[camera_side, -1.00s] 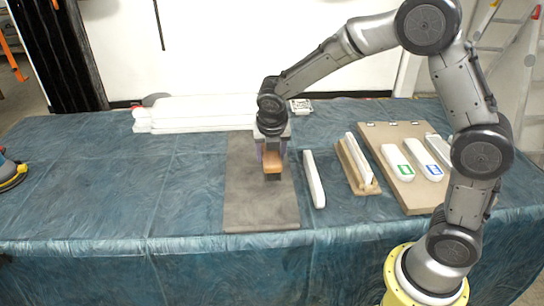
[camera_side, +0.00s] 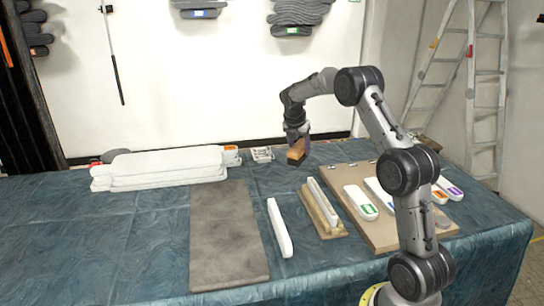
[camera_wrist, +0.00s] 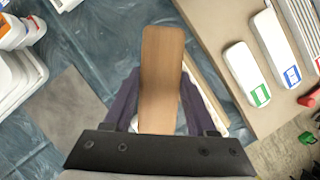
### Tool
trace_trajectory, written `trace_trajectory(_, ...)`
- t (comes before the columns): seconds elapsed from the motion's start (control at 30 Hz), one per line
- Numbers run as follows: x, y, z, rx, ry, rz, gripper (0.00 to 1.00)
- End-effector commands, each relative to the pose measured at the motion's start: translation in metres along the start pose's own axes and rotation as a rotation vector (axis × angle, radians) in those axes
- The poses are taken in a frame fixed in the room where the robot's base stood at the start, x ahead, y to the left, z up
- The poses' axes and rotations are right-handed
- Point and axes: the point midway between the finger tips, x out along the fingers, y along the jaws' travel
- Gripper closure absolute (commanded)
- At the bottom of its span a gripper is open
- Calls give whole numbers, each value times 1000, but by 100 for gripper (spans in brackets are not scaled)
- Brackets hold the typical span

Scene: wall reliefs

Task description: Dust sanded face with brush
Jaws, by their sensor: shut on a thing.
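My gripper (camera_side: 297,138) is shut on a wooden-backed brush (camera_side: 297,152) and holds it in the air above the far part of the table. In the wrist view the brush's tan back (camera_wrist: 163,75) shows between the purple fingers; its underside is hidden there. Below and to the right in the side view, a white bar (camera_side: 322,200) lies in a wooden cradle (camera_side: 331,232). In the wrist view the brush partly hides them. Another long white piece (camera_side: 279,228) lies on the cloth left of the cradle. I cannot tell which face is sanded.
A bare brown mat (camera_side: 228,240) lies left of the white piece. Stacked white boards (camera_side: 160,168) and a small white tray (camera_side: 262,154) are at the back. A brown board (camera_side: 375,228) with several labelled white pieces is at the right. The cloth at left is clear.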

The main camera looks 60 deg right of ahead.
Motion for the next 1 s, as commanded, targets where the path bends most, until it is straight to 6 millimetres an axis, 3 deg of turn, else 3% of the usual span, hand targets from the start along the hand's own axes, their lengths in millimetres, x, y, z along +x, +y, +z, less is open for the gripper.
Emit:
trace_trajectory(0.1,15,-22,19,49,5,-28,87)
trace_trajectory(0.3,25,-38,29,79,9,-47,87)
trace_trajectory(0.57,37,-39,24,79,9,-48,87)
trace_trajectory(1.0,74,-40,8,79,10,-49,87)
